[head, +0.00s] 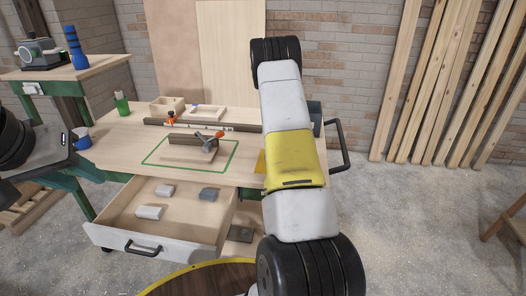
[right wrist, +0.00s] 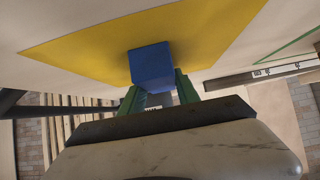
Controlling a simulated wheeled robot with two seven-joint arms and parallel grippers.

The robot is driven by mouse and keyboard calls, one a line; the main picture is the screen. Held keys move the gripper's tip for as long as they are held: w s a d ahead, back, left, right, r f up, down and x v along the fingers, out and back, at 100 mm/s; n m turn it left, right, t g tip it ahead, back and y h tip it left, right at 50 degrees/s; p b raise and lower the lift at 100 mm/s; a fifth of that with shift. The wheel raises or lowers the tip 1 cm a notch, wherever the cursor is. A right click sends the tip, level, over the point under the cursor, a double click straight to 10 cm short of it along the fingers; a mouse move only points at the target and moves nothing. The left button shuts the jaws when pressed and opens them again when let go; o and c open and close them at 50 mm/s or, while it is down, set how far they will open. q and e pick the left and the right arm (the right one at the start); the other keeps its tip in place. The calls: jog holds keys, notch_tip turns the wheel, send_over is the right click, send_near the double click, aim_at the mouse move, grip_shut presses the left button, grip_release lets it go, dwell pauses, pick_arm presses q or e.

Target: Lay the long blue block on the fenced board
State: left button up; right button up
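The long blue block (right wrist: 152,67) shows end-on in the right wrist view, against a yellow patch (right wrist: 85,46). My right gripper (right wrist: 161,88) has its green fingers at either side of the block; whether they press on it is unclear. In the head view my right arm hides that gripper and the block. The fenced board (head: 173,157) lies inside a green outline on the bench, with a dark fence along its back and a grey clamp-like tool (head: 208,144) at its right. My left gripper (head: 88,168) is at the bench's left end, away from the block; its fingers are unclear.
The workbench (head: 115,148) has an open drawer (head: 175,217) in front with several grey and white blocks. A long dark rail with a ruler (head: 240,127), a wooden box (head: 167,106), a green bottle (head: 122,104) and a blue mug (head: 82,137) stand behind or left of the board.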

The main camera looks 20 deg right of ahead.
grip_shut()
jog(key=shift+r, duration=0.85)
notch_tip(320, 180, up, 2)
jog(key=shift+a+r, duration=0.1)
jog(key=s+a, duration=0.2)
jog(key=s, duration=0.2)
jog(key=s+a, duration=0.3)
jog(key=s, duration=0.1)
jog(key=s+a+r, duration=0.1)
jog(key=s+a, duration=0.1)
jog(key=s, duration=0.2)
jog(key=shift+s+a, duration=0.35)
jog(key=shift+s, duration=0.05)
jog(key=w+a+r+n+t+y, duration=0.1)
jog(key=w+a+r+n+y, duration=0.15)
jog(key=a, duration=0.65)
jog(key=w+a+r+n+t+y, duration=0.1)
jog(key=w+a+r+n+y, duration=0.15)
jog(key=a, duration=0.55)
jog(key=shift+n, duration=0.7)
jog(key=shift+s+a+r, duration=0.35)
jog(key=shift+s+r, duration=0.05)
jog(key=shift+s, duration=0.4)
jog(key=shift+s+a+r, duration=0.3)
jog(key=shift+s+r, duration=0.1)
jog(key=shift+s, duration=0.35)
jog(key=shift+s+a+r, duration=0.35)
jog(key=shift+s+r, duration=0.05)
jog(key=shift+s, duration=0.4)
